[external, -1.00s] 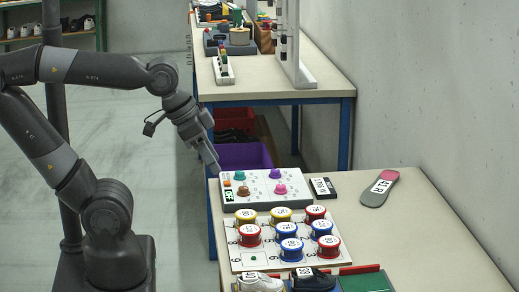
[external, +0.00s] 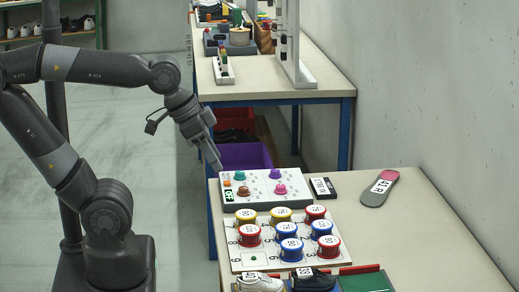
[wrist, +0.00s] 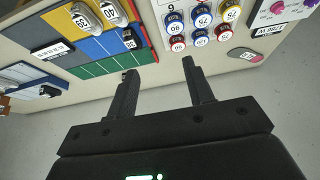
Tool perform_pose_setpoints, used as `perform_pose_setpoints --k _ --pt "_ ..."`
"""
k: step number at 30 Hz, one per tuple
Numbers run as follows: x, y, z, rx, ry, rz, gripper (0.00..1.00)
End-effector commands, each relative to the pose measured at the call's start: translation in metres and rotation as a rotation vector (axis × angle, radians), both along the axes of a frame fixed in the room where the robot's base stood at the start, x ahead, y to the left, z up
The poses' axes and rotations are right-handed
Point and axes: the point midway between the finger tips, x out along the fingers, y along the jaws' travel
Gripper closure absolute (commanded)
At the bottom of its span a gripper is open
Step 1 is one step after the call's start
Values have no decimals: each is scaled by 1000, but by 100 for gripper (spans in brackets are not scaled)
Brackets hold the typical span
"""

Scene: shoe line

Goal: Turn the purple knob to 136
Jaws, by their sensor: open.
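The knob panel (external: 300,201) is a pale box on the near table with several coloured knobs. A purple knob (external: 275,173) is at its back, and a magenta-pink knob (external: 280,188) is in front of it. I cannot read any knob's setting. Part of the panel shows at the top right of the wrist view, with a pink-purple knob (wrist: 277,7) at the picture's edge. My gripper (external: 218,167) is above the panel's back left corner, left of the purple knob. In the wrist view my gripper (wrist: 160,69) is open and empty, its fingers wide apart.
In front of the panel is a white board (external: 238,263) with several red, blue and yellow round tins. Shoes (external: 260,282) stand nearer. A black label block (external: 323,188) and an insole (external: 378,188) lie right of the panel. The table's right side is clear.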

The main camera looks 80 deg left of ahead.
Motion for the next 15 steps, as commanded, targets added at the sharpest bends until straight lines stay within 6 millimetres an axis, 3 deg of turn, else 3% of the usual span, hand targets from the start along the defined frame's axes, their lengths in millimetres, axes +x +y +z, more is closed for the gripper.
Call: perform_pose_setpoints --k 8,15 --pt "56 39 20 8 76 48 52" --pt "114 98 27 15 153 93 52"
